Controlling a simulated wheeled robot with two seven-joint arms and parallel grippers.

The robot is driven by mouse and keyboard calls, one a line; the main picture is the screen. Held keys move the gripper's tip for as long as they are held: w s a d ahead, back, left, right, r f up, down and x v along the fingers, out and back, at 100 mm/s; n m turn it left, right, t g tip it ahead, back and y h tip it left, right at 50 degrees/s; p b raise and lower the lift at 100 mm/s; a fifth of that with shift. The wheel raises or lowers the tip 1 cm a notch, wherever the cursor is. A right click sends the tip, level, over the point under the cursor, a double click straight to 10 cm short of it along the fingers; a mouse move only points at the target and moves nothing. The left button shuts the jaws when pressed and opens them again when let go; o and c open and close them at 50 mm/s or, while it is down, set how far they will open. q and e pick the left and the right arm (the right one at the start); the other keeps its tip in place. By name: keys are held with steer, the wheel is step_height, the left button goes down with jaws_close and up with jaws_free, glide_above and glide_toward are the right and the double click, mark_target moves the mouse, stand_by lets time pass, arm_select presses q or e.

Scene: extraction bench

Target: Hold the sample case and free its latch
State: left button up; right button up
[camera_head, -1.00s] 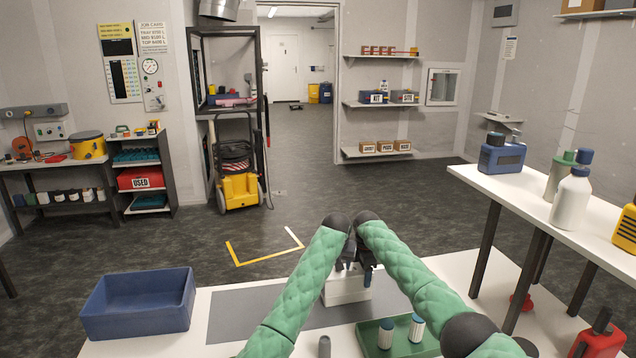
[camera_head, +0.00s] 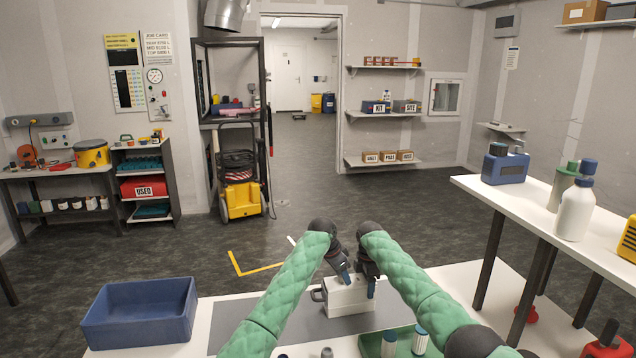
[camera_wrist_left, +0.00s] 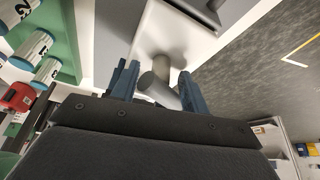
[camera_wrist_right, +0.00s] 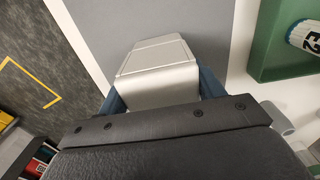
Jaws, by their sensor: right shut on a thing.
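The sample case (camera_head: 347,297) is a small white box with a dark handle at its left, on the grey mat in the head view. My right gripper (camera_head: 371,285) is shut on it at its right part. In the right wrist view the fingers (camera_wrist_right: 160,95) flank a pale grey block, which seems to be the case. My left gripper (camera_head: 345,275) is just over the case's top. In the left wrist view its fingers (camera_wrist_left: 158,85) stand apart on either side of a grey cylindrical knob (camera_wrist_left: 160,82), perhaps the latch. I cannot tell whether they touch it.
A green tray (camera_head: 372,346) with blue-capped vials (camera_head: 420,338) lies close by at the front right. An empty blue bin (camera_head: 140,330) stands at the left of the table. The grey mat (camera_head: 240,312) is clear left of the case. A side table (camera_head: 530,200) with bottles stands at the right.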

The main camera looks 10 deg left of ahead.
arm_select(q)
steer(key=shift+r+m, duration=0.25)
steer(key=shift+m, duration=0.15)
steer(key=v, duration=1.1)
steer(key=w+a+r+t+y, duration=0.2)
steer(key=w+a+r+t, duration=0.1)
steer(key=w+r+t, duration=0.3)
steer(key=w+a+r+t+y, duration=0.1)
steer(key=w+a+r+t, duration=0.2)
steer(key=w+r+t, duration=0.4)
steer(key=shift+w+r+m+t+y, duration=0.3)
steer(key=shift+w+r+m+y, duration=0.1)
steer(key=shift+w+r, duration=1.1)
steer(key=shift+s+r, duration=0.15)
steer(key=shift+s, duration=0.05)
